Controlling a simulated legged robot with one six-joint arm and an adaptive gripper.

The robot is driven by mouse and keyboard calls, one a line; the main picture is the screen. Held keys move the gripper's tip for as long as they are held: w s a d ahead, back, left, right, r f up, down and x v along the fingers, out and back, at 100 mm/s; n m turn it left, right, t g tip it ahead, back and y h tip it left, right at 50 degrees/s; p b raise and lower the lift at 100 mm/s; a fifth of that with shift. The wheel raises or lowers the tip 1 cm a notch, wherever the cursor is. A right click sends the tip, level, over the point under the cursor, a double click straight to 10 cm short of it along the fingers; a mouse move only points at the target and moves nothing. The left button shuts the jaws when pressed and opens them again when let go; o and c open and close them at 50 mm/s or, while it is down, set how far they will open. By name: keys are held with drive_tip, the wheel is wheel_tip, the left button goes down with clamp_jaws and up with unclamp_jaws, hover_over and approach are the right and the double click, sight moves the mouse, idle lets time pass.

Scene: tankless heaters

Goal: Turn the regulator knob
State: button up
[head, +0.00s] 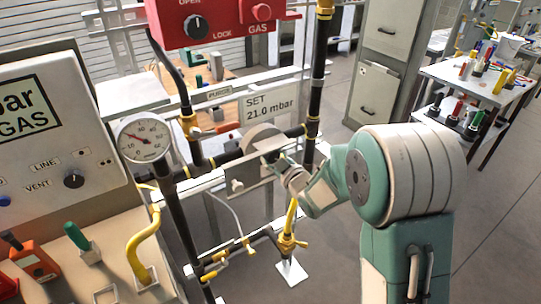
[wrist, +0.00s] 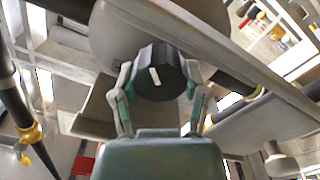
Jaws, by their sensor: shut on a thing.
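The regulator knob (wrist: 157,72) is black and ribbed with a white pointer mark, seen in the wrist view on the grey regulator body. My gripper (wrist: 158,92) has one finger on each side of the knob and is shut on it. In the head view, my gripper (head: 284,166) reaches from the right to the round grey regulator (head: 264,140) in the black pipe run. The knob itself is hidden there by the regulator and my gripper. A sign above reads "SET 21.0 mbar" (head: 269,106). The round pressure gauge (head: 144,138) has a red needle pointing to the upper left.
A red box with a "LOCK" knob (head: 196,27) and a GAS button hangs above. Black pipes with yellow fittings (head: 312,128) stand close around the regulator. A panel with a VENT knob (head: 73,179) is at left. Open floor (head: 498,225) lies at right.

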drive_tip(key=shift+d+f+m, duration=0.1)
drive_tip(key=shift+f+m, duration=0.15)
drive_tip(key=shift+m, duration=0.65)
drive_tip(key=shift+f+m, duration=0.2)
drive_tip(key=shift+m, duration=0.7)
drive_tip(key=shift+s, duration=0.1)
drive_tip(key=o, duration=0.9)
drive_tip(key=shift+c, duration=0.2)
drive_tip(key=shift+r, duration=0.15)
drive_tip(key=shift+r, duration=0.1)
drive_tip(key=v, duration=1.1)
drive_tip(key=shift+s+d, duration=0.25)
drive_tip(key=shift+d, duration=0.05)
